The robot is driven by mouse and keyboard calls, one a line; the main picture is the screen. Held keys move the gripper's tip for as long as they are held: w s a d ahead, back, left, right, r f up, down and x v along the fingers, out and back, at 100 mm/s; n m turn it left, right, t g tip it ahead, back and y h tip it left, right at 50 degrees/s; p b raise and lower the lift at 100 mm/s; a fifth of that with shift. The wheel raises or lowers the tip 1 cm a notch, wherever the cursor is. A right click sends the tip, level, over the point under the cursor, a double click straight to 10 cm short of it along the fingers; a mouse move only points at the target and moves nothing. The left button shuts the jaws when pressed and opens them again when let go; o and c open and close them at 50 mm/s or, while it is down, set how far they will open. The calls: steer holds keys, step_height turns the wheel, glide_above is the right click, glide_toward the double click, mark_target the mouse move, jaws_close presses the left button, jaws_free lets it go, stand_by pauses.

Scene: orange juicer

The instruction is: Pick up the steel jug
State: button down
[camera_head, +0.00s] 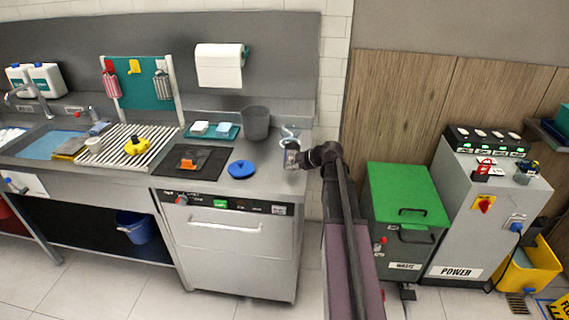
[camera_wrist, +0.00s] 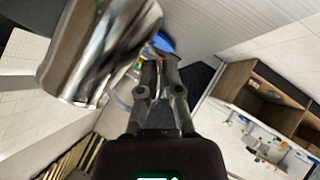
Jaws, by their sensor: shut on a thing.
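The steel jug (camera_wrist: 100,50) is large and shiny at the upper left of the wrist view, with its body close beside my fingers. In the head view the jug (camera_head: 291,158) is small, at the right end of the steel counter. My gripper (camera_wrist: 160,75) is shut on the jug, with its fingers close together at the jug's side. The exact grip point is hard to make out. In the head view my gripper (camera_head: 304,158) reaches the jug from the right. I cannot tell whether the jug's base touches the counter.
A blue round lid (camera_head: 241,169) and a grey bin (camera_head: 256,123) stand left of the jug on the counter. A teal tray (camera_head: 233,133) with sponges lies further left. A green-lidded waste bin (camera_head: 405,195) stands right of my arm. A paper towel roll (camera_head: 219,66) hangs above.

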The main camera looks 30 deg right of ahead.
steer(key=s+d+r+p, duration=0.1)
steer(key=s+d, duration=0.1)
steer(key=s, duration=0.8)
steer(key=shift+s+d, duration=0.35)
steer(key=shift+s, duration=0.05)
steer(key=shift+s+d, duration=0.1)
steer(key=shift+s, duration=0.05)
stand_by(0.4)
